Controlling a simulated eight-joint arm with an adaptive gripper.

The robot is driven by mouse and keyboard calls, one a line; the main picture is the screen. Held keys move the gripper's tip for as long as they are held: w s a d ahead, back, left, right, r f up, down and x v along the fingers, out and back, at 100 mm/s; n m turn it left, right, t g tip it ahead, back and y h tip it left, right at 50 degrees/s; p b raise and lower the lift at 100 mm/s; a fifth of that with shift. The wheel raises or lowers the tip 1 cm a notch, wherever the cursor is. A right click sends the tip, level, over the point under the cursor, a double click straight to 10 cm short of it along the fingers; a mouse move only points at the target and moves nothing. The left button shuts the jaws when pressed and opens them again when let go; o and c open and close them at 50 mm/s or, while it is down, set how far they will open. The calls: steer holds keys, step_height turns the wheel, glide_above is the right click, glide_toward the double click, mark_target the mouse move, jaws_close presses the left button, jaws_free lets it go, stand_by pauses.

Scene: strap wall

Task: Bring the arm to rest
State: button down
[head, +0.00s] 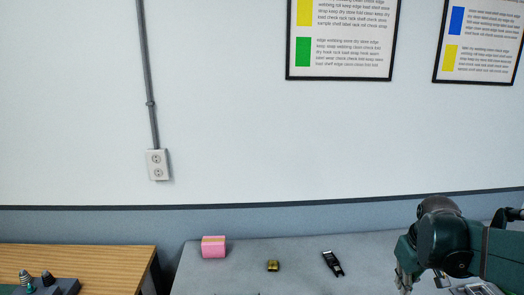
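My dark green arm shows at the lower right in the head view, bent over the right part of the grey table (300,251). What looks like my gripper (404,282) points down at the left side of the arm, partly cut off by the bottom edge of the picture. I cannot make out whether its fingers are open or shut. No held object shows.
A wooden surface (90,258) with dark fittings (45,285) stands left. The wall rises behind.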

steer(key=s+a+t+b, duration=0.2)
steer(key=s+a, duration=0.2)
steer(key=a, duration=0.7)
steer(key=s+a+t+y+b, duration=0.1)
steer(key=s+a, duration=0.3)
steer(key=a, duration=0.7)
steer(key=shift+s+a+r+t+b, duration=0.15)
steer(key=shift+s+a+t+b, duration=0.15)
steer(key=shift+t+b, duration=0.55)
